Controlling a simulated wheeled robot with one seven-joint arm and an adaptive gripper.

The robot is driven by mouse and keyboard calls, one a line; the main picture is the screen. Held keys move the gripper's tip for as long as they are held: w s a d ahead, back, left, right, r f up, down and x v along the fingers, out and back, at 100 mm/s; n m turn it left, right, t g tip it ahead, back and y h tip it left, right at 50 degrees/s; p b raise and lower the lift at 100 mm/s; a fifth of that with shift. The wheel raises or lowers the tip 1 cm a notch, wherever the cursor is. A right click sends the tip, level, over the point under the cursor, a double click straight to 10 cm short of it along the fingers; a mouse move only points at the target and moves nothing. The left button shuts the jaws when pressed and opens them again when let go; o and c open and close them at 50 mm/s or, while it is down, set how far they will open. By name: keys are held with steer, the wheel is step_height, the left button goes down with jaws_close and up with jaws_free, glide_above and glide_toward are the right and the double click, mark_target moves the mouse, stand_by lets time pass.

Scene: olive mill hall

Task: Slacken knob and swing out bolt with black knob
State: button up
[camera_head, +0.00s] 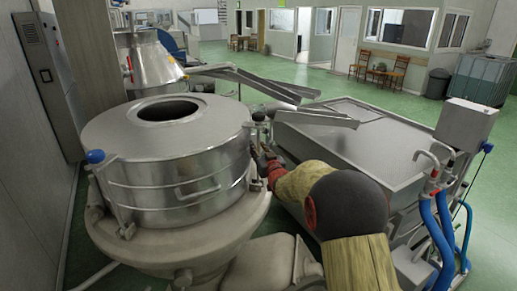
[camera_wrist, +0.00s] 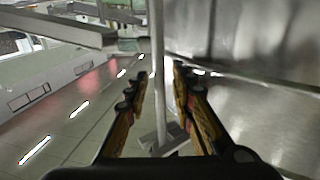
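The round steel vessel (camera_head: 165,150) with a wide lid stands at the left in the head view. A small dark knob (camera_head: 258,116) shows at its right rim; its bolt is too small to make out clearly. A blue knob (camera_head: 96,157) sits at the left rim. My gripper (camera_head: 262,158) is at the vessel's right side, below the dark knob, partly hidden by my arm. In the wrist view my gripper (camera_wrist: 157,76) has its two fingers apart, with the vessel wall (camera_wrist: 265,50) at the right. No black knob is recognisable there.
A grey upright rod (camera_wrist: 158,50) shows between the fingers in the wrist view; its distance is unclear. A large steel trough (camera_head: 355,135) stands right of my arm, leaving a narrow gap. Metal chutes (camera_head: 315,115) cross behind. Blue hoses (camera_head: 435,235) are at the right.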

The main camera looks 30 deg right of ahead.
steer(key=shift+c, duration=0.7)
jaws_close()
